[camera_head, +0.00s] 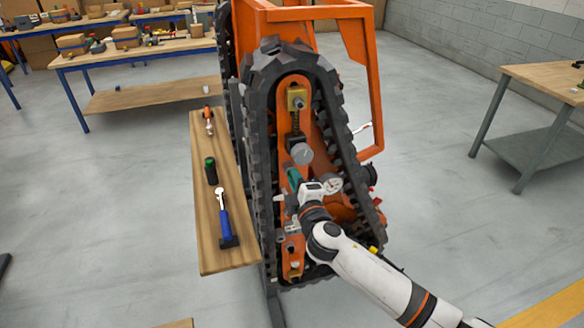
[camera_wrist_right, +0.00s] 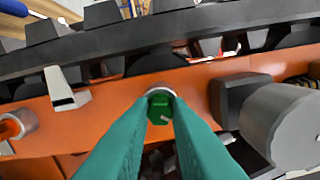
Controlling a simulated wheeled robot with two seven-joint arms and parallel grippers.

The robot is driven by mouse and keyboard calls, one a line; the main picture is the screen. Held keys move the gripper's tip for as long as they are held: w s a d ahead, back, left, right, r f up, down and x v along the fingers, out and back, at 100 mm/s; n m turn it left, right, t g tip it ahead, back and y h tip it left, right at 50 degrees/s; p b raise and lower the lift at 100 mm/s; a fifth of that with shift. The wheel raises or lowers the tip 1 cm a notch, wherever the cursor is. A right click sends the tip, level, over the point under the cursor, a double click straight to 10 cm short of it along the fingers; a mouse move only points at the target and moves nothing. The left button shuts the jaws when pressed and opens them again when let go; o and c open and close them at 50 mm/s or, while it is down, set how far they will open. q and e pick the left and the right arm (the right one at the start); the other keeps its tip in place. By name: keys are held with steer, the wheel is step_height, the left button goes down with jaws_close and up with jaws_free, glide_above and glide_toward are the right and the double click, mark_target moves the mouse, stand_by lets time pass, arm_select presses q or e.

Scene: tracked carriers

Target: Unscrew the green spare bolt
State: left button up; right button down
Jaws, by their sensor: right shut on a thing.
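The green spare bolt (camera_wrist_right: 159,107) shows its green hexagonal head in the wrist view, set against a light round collar on the orange side frame. My right gripper (camera_wrist_right: 160,122) has teal fingers, one on each side of the bolt head, and is shut on it. In the head view my right gripper (camera_head: 291,176) is at the orange side frame (camera_head: 284,125) inside the track, and the bolt is hidden there. I cannot tell how far the bolt is threaded in. My left gripper is not in view.
The black track (camera_head: 258,160) loops around the frame. A grey cylinder (camera_wrist_right: 285,122) projects close to the right of my fingers. A wooden shelf (camera_head: 208,247) left of the track holds a blue-handled tool (camera_head: 224,220), a dark green-topped cylinder (camera_head: 211,171) and an orange-handled tool (camera_head: 208,119).

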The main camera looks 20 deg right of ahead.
steer(key=n+p, duration=0.5)
steer(key=n, duration=0.4)
steer(key=shift+n, duration=0.4)
steer(key=n+p, duration=0.6)
steer(key=n, duration=0.3)
steer(key=shift+n, duration=0.3)
steer(key=c, duration=1.5)
jaws_free()
